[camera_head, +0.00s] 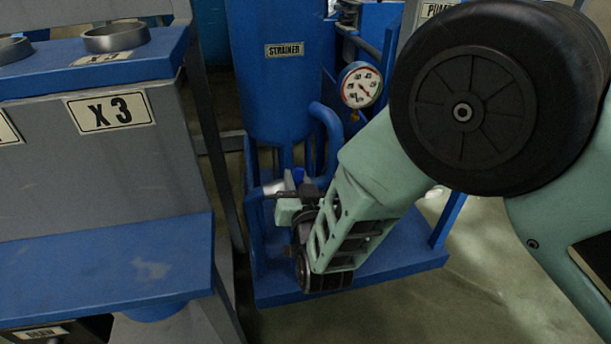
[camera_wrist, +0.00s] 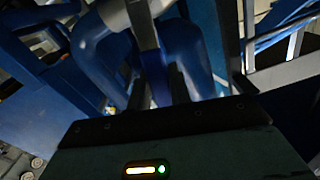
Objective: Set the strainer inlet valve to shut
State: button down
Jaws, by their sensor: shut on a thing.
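The blue strainer vessel (camera_head: 282,85) stands upright at centre, labelled STRAINER. My gripper (camera_head: 280,194) is low in front of its pipework, under the vessel. It is shut on the strainer inlet valve's handle, of which a small blue part (camera_head: 298,175) shows just above the jaws. In the wrist view, a narrow blue piece (camera_wrist: 158,88) stands between two thick blue pipes, just beyond the dark edge of my gripper. The valve body and the exact contact are mostly hidden by my gripper, so the handle's angle cannot be told.
A pressure gauge (camera_head: 361,85) sits right of the vessel, close to my arm. A curved blue pipe (camera_head: 329,125) runs beside it. The blue skid base (camera_head: 400,262) lies below.

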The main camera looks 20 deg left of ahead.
jog(key=shift+s+a+n+p, duration=0.5)
jog(key=shift+a+n, duration=0.25)
jog(key=shift+n, duration=0.55)
jog(key=shift+s, duration=0.1)
jog(key=c, duration=1.3)
grip_release()
jog(key=p+v, duration=0.3)
jog(key=v, duration=1.4)
jog(key=shift+s+p, duration=0.2)
jog(key=shift+p, duration=0.1)
